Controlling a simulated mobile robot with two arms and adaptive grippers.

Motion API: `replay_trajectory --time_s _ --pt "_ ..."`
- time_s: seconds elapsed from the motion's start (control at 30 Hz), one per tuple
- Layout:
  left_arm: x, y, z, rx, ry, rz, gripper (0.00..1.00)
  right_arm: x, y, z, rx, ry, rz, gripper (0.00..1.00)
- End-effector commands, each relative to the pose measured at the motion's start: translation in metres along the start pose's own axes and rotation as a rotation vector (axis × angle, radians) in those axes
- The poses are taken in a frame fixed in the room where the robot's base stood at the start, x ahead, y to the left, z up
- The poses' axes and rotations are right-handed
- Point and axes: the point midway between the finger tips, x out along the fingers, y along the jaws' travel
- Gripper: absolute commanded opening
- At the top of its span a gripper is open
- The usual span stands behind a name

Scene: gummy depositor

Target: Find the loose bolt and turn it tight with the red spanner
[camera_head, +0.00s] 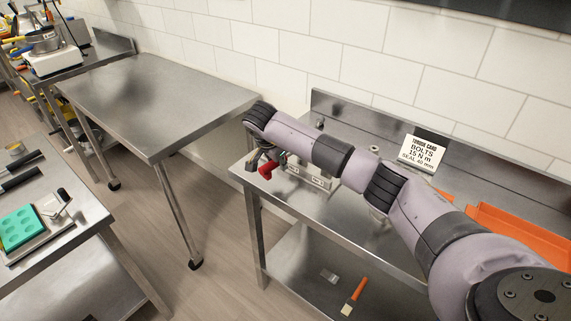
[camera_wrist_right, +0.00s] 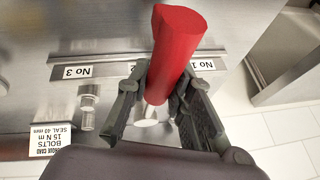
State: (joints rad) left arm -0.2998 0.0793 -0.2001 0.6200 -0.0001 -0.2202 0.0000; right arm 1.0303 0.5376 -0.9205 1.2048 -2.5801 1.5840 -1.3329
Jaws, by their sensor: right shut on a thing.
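My right gripper (camera_head: 258,163) is shut on the red spanner (camera_head: 268,170), over the left end of the right-hand steel bench. In the right wrist view the spanner's thick red end (camera_wrist_right: 178,42) stands up between the gripper's fingers (camera_wrist_right: 160,100); its lower end is mostly hidden. Below is a metal block (camera_head: 318,182) with labels reading "No 3" (camera_wrist_right: 77,71) and "No 1" (camera_wrist_right: 203,63). A bolt-like metal post (camera_wrist_right: 88,105) stands near the "No 3" label. A pale round part (camera_wrist_right: 147,118) shows between the fingers. I cannot tell which bolt is loose. My left gripper is not in view.
A torque card (camera_head: 422,153) reading "BOLTS 15 N m" stands at the bench's back. An orange tray (camera_head: 520,232) lies at right. An orange-handled tool (camera_head: 354,296) lies on the lower shelf. The middle bench (camera_head: 160,95) is bare. A teal mould (camera_head: 17,227) is at left.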

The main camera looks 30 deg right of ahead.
Motion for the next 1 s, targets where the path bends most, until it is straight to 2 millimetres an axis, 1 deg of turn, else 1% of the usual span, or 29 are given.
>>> replay_trajectory --time_s 0.03,0.2,0.53,1.0 --pt "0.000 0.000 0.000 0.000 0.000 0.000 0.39 -0.001 -0.006 0.000 0.028 0.008 0.008 0.00" --pt "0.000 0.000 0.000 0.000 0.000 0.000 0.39 0.002 -0.014 0.000 0.110 0.027 0.045 0.00" --pt "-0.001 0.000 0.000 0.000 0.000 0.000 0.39 0.001 -0.016 0.000 0.123 0.030 0.050 0.00" --pt "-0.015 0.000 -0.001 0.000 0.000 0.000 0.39 -0.018 -0.020 -0.009 0.123 0.030 0.051 0.00"
